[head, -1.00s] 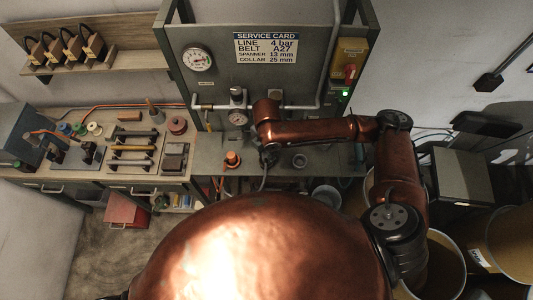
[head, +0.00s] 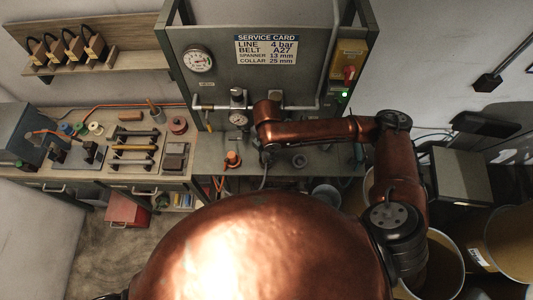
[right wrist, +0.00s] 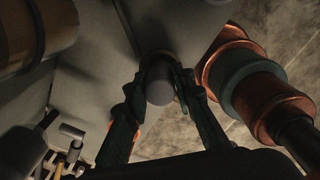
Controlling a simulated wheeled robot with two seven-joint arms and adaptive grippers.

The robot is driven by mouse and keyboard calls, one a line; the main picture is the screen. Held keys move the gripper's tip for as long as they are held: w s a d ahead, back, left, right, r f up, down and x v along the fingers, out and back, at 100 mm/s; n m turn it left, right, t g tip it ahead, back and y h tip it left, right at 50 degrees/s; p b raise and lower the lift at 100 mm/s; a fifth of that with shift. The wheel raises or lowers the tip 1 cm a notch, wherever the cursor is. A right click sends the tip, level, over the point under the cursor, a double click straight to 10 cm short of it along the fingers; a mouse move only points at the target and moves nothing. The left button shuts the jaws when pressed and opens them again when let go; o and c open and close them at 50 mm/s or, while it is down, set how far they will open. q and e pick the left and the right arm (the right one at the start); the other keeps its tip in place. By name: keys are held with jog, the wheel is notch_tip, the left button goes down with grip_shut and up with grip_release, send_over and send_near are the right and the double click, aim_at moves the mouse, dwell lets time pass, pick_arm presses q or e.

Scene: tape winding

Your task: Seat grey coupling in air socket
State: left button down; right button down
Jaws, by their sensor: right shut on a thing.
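My right gripper (head: 266,156) is low over the front of the bench, below the panel's small gauge; the arm hides much of it in the head view. In the right wrist view the two dark fingers (right wrist: 162,92) are closed on a grey cylindrical end (right wrist: 160,84), which looks like the grey coupling. An orange fitting (head: 232,159) stands on the bench to the gripper's left. I cannot tell for sure which fitting is the air socket. My left gripper is not in view.
A grey round cup (head: 300,161) sits on the bench to the gripper's right. The panel (head: 225,78) with pipework and a small gauge (head: 238,119) rises close behind.

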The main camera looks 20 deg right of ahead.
aim_at(266, 153)
jog(key=shift+f, duration=0.55)
dwell(0.4)
jog(key=c, duration=1.9)
grip_release()
jog(key=shift+c, duration=0.2)
notch_tip(266, 153, up, 11)
jog(key=p, duration=1.1)
jog(key=shift+p, duration=0.4)
